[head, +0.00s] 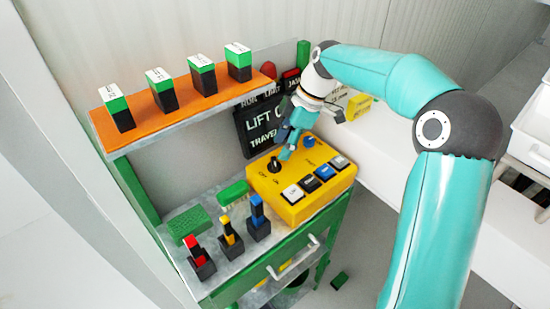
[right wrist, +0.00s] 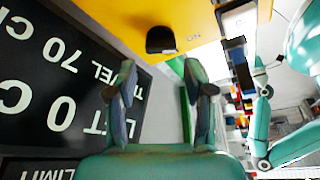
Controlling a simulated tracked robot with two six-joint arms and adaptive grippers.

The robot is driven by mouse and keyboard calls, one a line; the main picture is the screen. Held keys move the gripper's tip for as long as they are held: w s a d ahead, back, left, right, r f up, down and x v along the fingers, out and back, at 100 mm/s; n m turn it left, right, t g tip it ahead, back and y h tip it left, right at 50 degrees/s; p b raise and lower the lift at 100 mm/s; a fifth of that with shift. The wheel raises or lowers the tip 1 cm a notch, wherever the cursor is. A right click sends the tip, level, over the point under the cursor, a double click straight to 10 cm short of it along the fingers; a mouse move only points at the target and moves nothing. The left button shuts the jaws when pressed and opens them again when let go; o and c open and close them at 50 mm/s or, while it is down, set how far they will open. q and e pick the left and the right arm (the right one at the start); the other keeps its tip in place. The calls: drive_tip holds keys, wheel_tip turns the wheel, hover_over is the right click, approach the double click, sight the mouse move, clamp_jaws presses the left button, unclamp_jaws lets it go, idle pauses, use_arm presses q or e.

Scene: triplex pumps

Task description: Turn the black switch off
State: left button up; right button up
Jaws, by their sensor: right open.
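The black switch (head: 274,165) sits on the top of the yellow control box (head: 262,189), near its back left corner. In the right wrist view the black switch (right wrist: 160,40) stands out from the yellow face, beyond the fingertips. My right gripper (head: 285,153) is just above and to the right of the switch, pointing down. Its fingers (right wrist: 160,82) are apart with nothing between them. My left gripper is not in view.
A blue knob (head: 309,141) and a row of push buttons (head: 310,184) share the box. A black lettered sign (head: 258,126) stands behind. Red, yellow and blue handled blocks (head: 230,240) are at the front left. An orange shelf (head: 188,105) holds several green-black blocks.

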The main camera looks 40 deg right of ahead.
sight(275, 161)
drive_tip(key=shift+x, duration=2.6)
